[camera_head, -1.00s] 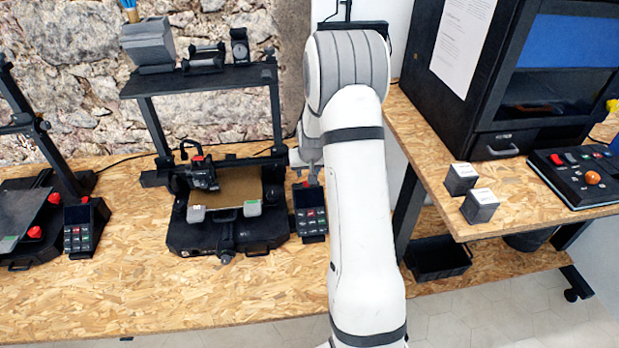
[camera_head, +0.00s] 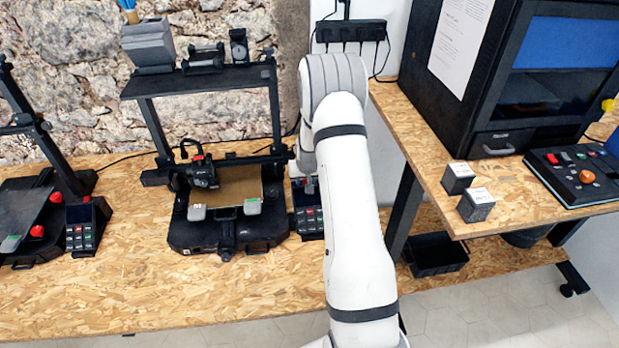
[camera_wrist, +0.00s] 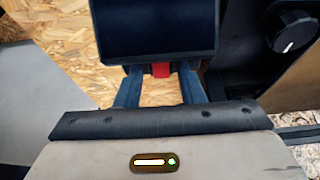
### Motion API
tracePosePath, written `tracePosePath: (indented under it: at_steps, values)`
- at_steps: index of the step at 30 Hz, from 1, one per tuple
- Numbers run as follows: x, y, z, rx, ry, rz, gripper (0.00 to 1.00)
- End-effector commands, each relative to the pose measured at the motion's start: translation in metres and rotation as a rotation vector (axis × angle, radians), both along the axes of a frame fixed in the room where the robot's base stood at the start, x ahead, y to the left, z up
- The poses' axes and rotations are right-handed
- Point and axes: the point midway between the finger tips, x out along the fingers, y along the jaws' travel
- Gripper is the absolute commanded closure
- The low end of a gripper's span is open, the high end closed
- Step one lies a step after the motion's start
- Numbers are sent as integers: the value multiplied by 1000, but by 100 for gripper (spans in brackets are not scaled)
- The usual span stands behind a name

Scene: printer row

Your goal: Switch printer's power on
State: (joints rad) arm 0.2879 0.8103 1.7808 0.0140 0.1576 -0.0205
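The middle printer (camera_head: 228,235) stands on the wooden table, with its control box (camera_head: 309,222) at its right front corner. In the wrist view the box shows as a dark block (camera_wrist: 155,30) at the top. A small red part (camera_wrist: 161,70), apparently the power switch, shows at the block's lower edge. My gripper (camera_wrist: 161,78) has its two fingers apart, with the red part in the gap between them. The fingertips reach to the block's edge; I cannot tell whether they touch anything. In the head view my arm and wrist hide most of the gripper, just behind the control box.
A dark printer part with a knob (camera_wrist: 292,32) is close on the right in the wrist view. Another printer (camera_head: 25,215) stands at left. A side table (camera_head: 505,205) at right holds two small boxes and a large black machine. The table front is clear.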

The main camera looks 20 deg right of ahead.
Motion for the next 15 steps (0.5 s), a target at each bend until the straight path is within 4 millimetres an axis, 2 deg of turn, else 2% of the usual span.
tracePosePath:
  at_steps: [2,12,15]
  values:
    - [0,0,0,0,0,0,72]
    - [0,0,0,0,0,0,99]
    - [0,0,0,0,0,0,100]
